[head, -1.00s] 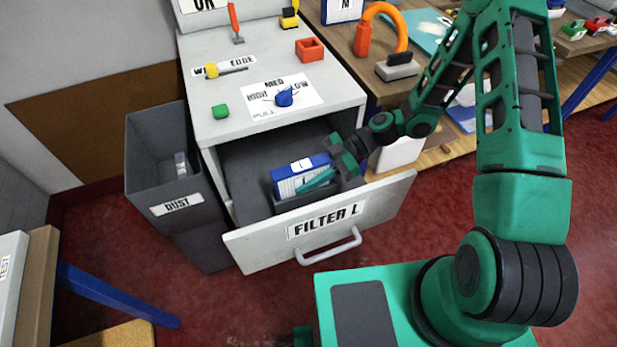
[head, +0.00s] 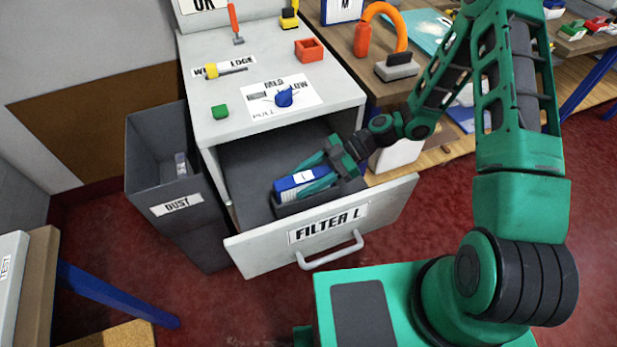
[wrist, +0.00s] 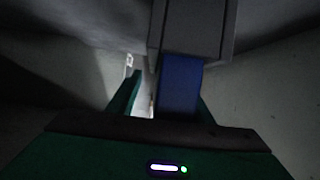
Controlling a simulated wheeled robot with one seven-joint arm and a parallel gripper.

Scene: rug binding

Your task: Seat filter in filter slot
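The filter (head: 288,184) is a blue block with pale pleats and a white label. It sits low in the dark grey filter slot (head: 325,200) inside the open drawer marked FILTER L (head: 262,247). My gripper (head: 305,178) is at the filter with its green fingers spread on either side of it. In the wrist view, the blue filter (wrist: 180,85) lies between the fingers, with a clear gap to the left finger and a smaller one to the right. Its far end meets the dark grey slot (wrist: 192,28). The filter's underside is hidden.
A grey DUST bin (head: 155,150) stands left of the drawer. The drawer's left part is empty.

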